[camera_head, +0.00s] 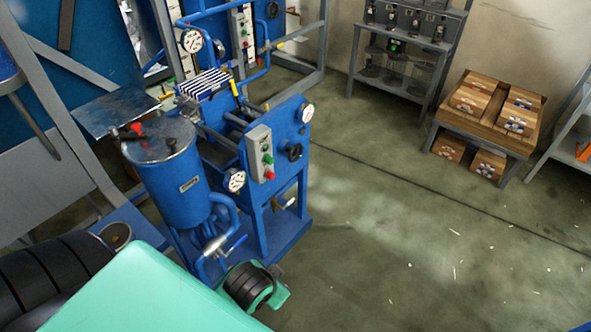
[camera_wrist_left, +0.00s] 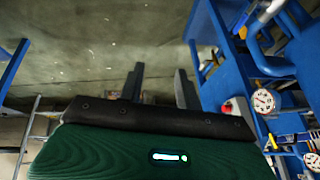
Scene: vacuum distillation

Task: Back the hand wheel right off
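The hand wheel (camera_head: 294,152) is a small black wheel on the upright blue end plate (camera_head: 297,123) of the blue machine, right of a grey button box (camera_head: 261,153). My left gripper (camera_wrist_left: 159,76) shows two dark fingers standing apart with nothing between them, over bare floor in the left wrist view. In the head view, my green left forearm and black wrist are low in the picture, below and in front of the machine, well apart from the wheel. The fingers are mostly hidden there. I cannot make out the wheel surely in the wrist view. My right gripper is out of sight.
A blue cylindrical tank (camera_head: 168,178) with pipes and a blue-handled valve (camera_head: 237,243) stands left of the wheel. Gauges (camera_head: 234,181) stick out nearby. Boxes on a low table (camera_head: 476,135) and a grey rack (camera_head: 408,60) stand behind. The floor to the right is clear.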

